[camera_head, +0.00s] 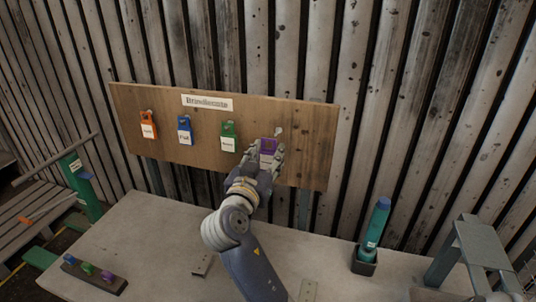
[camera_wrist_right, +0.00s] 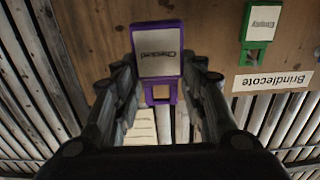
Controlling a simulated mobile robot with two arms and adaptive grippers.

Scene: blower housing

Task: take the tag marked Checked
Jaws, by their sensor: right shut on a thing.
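The purple tag (camera_head: 268,146) is at the right end of the row on the wooden board (camera_head: 310,150). In the right wrist view the purple tag (camera_wrist_right: 160,26) appears upside down, and its white label seems to read "Checked". My right gripper (camera_head: 268,152) is shut on the purple tag, with a finger at each side of it in the right wrist view (camera_wrist_right: 160,78). A small pale peg (camera_head: 278,131) shows just above the tag. I cannot tell whether the tag is still on a peg. My left gripper is not in view.
Orange (camera_head: 148,124), blue (camera_head: 185,129) and green (camera_head: 228,136) tags hang on the board left of my gripper, under a sign (camera_head: 207,102). Below is a grey table (camera_head: 150,235) with a teal bottle-like object (camera_head: 377,222) in a dark holder. A plank wall stands close behind.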

